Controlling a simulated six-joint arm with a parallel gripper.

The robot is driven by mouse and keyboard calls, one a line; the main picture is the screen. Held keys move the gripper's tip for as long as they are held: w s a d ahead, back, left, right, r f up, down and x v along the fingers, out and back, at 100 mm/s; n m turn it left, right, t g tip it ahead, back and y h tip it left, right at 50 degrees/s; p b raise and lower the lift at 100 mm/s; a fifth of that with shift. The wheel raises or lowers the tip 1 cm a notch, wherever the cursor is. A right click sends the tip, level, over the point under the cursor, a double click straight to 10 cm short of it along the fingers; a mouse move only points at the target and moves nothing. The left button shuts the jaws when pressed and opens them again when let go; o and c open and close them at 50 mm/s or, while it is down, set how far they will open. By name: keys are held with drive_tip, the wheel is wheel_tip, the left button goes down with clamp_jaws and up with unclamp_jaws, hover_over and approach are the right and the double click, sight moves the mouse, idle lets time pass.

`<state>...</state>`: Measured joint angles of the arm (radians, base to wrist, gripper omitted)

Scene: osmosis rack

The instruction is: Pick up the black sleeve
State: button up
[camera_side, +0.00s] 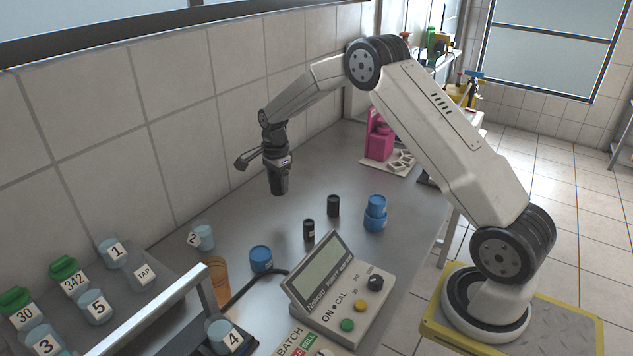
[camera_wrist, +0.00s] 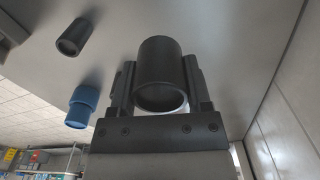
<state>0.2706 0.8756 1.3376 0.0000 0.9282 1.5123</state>
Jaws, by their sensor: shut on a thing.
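My gripper (camera_side: 276,172) points down above the steel bench, left of the middle in the side view. In the wrist view my gripper (camera_wrist: 160,85) is shut around a black sleeve (camera_wrist: 161,62), a hollow cylinder with its open end facing the camera. The sleeve shows in the side view (camera_side: 279,186) below the jaws, upright and clear of the bench. Two other black cylinders stand on the bench in the side view: one taller (camera_side: 333,206) and one with a pale label (camera_side: 308,230).
Blue containers stand at the right (camera_side: 375,213) and front left (camera_side: 261,259). A meter (camera_side: 340,290) with a cable sits in front. A rack (camera_side: 160,280) with numbered beakers is at the left, near an amber cup (camera_side: 216,275). A pink holder (camera_side: 379,140) stands behind. The tiled wall is close behind my gripper.

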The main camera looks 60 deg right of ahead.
drive_tip(key=s+a+r, duration=0.2)
drive_tip(key=s+r, duration=0.2)
drive_tip(key=s, duration=0.5)
drive_tip(key=shift+r, duration=0.25)
idle(0.4)
drive_tip(key=s+d+m, duration=0.4)
drive_tip(key=s+d, duration=1)
drive_tip(key=d, duration=0.3)
drive_tip(key=shift+r, duration=0.15)
drive_tip(key=shift+w, duration=0.1)
drive_tip(key=w+d+f, duration=0.2)
drive_tip(key=w, duration=0.1)
drive_tip(key=w+d+f, duration=0.2)
drive_tip(key=w+f, duration=0.1)
drive_tip(key=w+d+f, duration=0.3)
drive_tip(key=w, duration=0.1)
drive_tip(key=shift+w+d+f, duration=0.45)
drive_tip(key=shift+f, duration=0.25)
